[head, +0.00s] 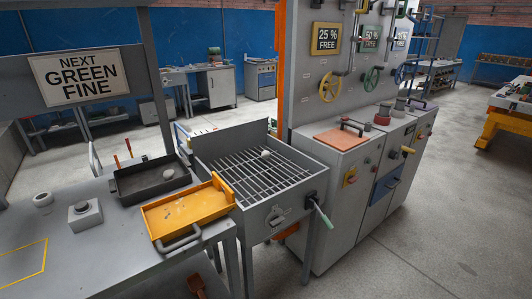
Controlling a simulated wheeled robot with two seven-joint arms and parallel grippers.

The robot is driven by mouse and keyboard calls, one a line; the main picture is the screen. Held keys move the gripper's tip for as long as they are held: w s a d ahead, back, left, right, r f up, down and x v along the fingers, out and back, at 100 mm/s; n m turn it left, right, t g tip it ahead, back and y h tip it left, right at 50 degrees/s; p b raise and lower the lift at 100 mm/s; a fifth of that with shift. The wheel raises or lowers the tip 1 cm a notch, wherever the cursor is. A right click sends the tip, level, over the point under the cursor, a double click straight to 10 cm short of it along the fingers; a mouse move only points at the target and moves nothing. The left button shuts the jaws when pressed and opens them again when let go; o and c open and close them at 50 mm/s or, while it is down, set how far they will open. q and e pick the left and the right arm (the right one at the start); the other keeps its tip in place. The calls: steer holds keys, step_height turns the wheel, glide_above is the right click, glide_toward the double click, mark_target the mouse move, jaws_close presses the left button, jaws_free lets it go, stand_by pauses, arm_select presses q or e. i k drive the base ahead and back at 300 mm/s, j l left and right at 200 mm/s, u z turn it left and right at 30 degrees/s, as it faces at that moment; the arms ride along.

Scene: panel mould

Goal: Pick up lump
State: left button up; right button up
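A small pale lump (265,153) rests on the bars of the metal grate (245,172), towards its far side. Another small grey rounded piece (168,174) lies in the dark tray (122,188) on the bench to the left. I cannot tell from this view which of the two the task means. Neither of my grippers shows in the head view.
The grey bench (110,238) also holds a box with a knob (85,214) and a ring (43,199). A green-handled lever (323,215) sticks out at the grate's right. Cabinets (345,190) stand beyond.

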mark_target(265, 154)
steer(key=i+l+z, duration=0.1)
steer(key=l, duration=0.25)
steer(key=i+l+z, duration=0.1)
steer(key=i+l, duration=0.15)
steer(key=i+l+z, duration=0.1)
steer(key=l, duration=0.35)
steer(key=i, duration=0.05)
